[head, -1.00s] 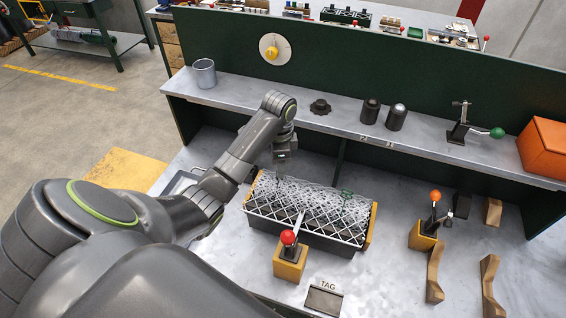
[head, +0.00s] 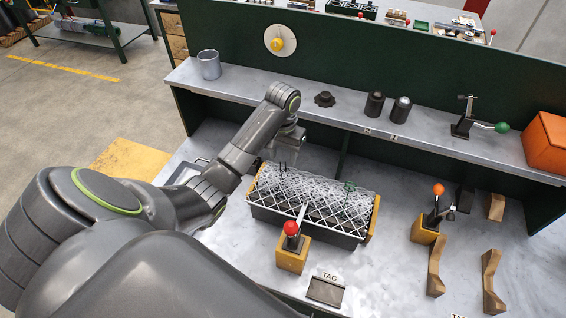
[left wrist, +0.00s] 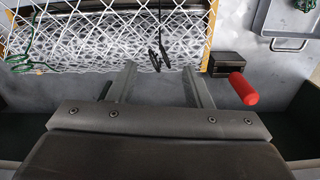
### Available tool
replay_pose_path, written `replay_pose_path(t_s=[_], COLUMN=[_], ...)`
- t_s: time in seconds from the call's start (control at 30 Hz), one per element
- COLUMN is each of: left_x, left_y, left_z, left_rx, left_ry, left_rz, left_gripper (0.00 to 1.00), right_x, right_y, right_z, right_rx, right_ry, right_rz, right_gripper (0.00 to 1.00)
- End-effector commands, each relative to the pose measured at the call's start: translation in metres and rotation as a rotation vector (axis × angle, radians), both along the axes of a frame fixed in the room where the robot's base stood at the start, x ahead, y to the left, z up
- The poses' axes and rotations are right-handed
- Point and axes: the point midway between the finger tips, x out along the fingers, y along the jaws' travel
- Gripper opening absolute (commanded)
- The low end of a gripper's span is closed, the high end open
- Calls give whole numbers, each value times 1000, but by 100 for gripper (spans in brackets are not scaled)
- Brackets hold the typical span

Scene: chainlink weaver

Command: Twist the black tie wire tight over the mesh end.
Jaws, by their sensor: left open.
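A white diamond mesh roll (head: 318,200) lies in a dark trough with yellow end pieces on the bench. The black tie wire (left wrist: 158,50) hangs at the mesh near one yellow end, its two legs ending in a bent tip; it also shows small at the mesh's left end in the head view (head: 283,166). My left gripper (left wrist: 160,74) is open and empty, its two fingers either side of the wire's line and short of its tip. In the head view its fingers are mostly hidden. A green tie (head: 349,187) sits at the mesh's other end. My right gripper is not in view.
A red-knobbed lever (head: 291,228) stands in front of the trough. An orange-knobbed lever (head: 438,190) stands to the right. A red handle (left wrist: 243,88) sticks out beside the trough near a grey tray (left wrist: 290,22). The shelf (head: 330,115) overhangs behind.

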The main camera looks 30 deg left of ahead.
Motion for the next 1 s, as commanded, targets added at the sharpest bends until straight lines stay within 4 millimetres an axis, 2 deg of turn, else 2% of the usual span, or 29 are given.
replay_pose_path(t_s=[0.47,0.53,0.63,0.77,1.0], left_x=[0,-1,0,0,0], left_y=[0,-1,0,0,0], left_z=[0,-19,-32,-40,-40], left_rx=[0,-1,0,0,0], left_ry=[0,6,3,0,0], left_rz=[492,493,492,489,488], left_gripper=[45,45,45,45,45], right_x=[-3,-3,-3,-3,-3], right_y=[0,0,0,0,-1], right_z=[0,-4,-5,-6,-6], right_rx=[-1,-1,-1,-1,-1], right_ry=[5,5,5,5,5], right_rz=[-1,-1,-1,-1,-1], right_gripper=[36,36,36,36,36])
